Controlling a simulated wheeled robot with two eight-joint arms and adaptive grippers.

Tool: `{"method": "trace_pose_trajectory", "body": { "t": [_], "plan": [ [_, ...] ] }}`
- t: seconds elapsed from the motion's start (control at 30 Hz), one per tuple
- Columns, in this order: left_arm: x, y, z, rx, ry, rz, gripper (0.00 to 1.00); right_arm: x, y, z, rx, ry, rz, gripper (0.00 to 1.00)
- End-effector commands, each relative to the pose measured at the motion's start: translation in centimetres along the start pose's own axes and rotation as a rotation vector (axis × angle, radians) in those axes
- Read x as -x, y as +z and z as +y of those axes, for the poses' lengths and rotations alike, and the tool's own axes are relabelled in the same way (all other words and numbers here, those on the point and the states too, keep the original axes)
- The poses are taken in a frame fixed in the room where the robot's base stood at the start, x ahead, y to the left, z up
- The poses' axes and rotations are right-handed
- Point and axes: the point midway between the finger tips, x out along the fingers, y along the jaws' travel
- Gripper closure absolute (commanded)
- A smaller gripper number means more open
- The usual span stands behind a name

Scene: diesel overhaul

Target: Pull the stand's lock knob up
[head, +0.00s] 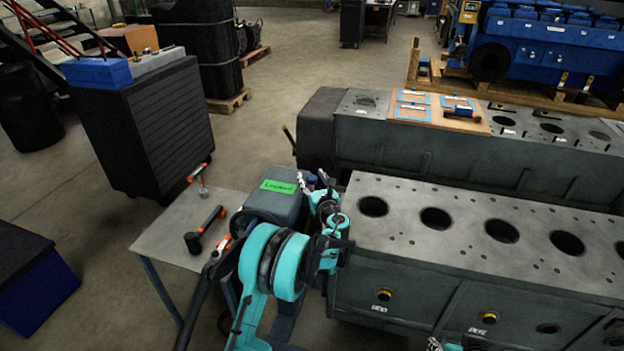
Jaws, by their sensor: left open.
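The stand's grey end housing (262,202) stands at the left end of the near engine block. A green label (279,186) on its top seems to read "Locked". My left arm, teal and black, comes up from the bottom in front of the housing. I cannot make out the lock knob; the gripper and wrist cover that area. I cannot tell whether the fingers touch anything. A small piece of what looks like my right gripper (436,344) shows at the bottom edge.
The near block (450,190) has a row of round bores. A second block (345,135) lies behind it, bearing a board with blue-framed pieces.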

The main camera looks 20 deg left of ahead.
Motion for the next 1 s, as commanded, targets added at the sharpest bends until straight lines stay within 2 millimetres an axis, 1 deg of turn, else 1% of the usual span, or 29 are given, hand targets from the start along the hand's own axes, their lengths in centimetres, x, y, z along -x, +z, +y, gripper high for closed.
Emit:
{"method": "trace_pose_trajectory", "body": {
  "t": [0.03,0.07,0.1,0.17,0.2,0.33,0.4,0.47,0.6,0.67,0.93,0.97,1.0],
  "plan": [
    [0.0,0.0,0.0,0.0,0.0,0.0,0.55,0.0,0.0,0.0,0.0,0.0,0.0,0.6],
    [0.0,0.0,0.0,0.0,0.0,0.0,0.63,0.0,0.0,0.0,0.0,0.0,0.0,0.6],
    [0.0,0.0,0.0,0.0,0.0,0.0,0.74,0.0,0.0,0.0,0.0,0.0,0.0,0.6],
    [0.0,0.0,0.0,0.0,0.0,0.0,0.89,0.0,0.0,0.0,0.0,0.0,0.0,0.6],
    [0.0,0.0,0.0,0.0,0.0,0.0,1.0,0.0,0.0,0.0,0.0,0.0,0.0,0.6],
    [0.0,0.0,0.0,0.0,0.0,0.0,1.0,0.0,0.0,0.0,0.0,0.0,0.0,0.6],
    [0.0,0.4,0.0,0.0,0.0,0.0,1.0,0.2,-0.1,0.0,0.0,0.0,0.0,0.6],
    [0.0,1.1,0.0,0.0,0.0,0.0,1.0,0.5,-0.4,0.0,0.0,0.0,0.0,0.6],
    [0.0,3.5,0.0,0.0,0.0,0.0,1.0,1.5,-1.1,0.0,0.0,0.0,0.0,0.6],
    [0.0,4.1,0.0,0.0,0.0,0.0,1.0,1.7,-1.2,0.0,0.0,0.0,0.0,0.6],
    [0.0,4.0,0.0,-0.002,0.0,-0.002,1.0,1.5,-1.1,0.0,0.0,0.0,0.0,0.6],
    [0.0,4.0,0.0,-0.002,0.0,-0.002,0.62,1.5,-1.1,0.0,0.0,0.0,0.0,0.6],
    [0.0,4.0,0.0,-0.001,0.0,-0.001,0.52,1.5,-1.1,0.0,0.0,0.0,0.0,0.6]
  ]
}}
